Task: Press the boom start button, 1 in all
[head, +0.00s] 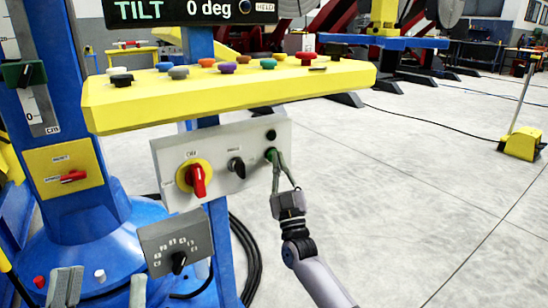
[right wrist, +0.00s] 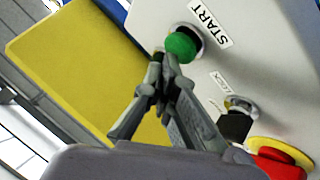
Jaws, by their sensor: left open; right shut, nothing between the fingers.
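The green button (right wrist: 183,46), labelled START, sits on the sloped grey control panel (head: 221,140). In the head view the green button (head: 269,155) is partly covered by my right gripper's fingertips. My right gripper (head: 274,157) is shut and empty, its tips pointing at the panel. In the right wrist view the right gripper's tips (right wrist: 165,68) are right beside the lower edge of the green button; I cannot tell whether they touch it. My left gripper (head: 102,287) is open and empty at the bottom left of the head view.
A red rotary switch (head: 197,180) and a black selector (head: 237,167) share the panel; a black round part (head: 271,135) is above the green button. The yellow console (head: 230,92) with several coloured buttons overhangs it.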

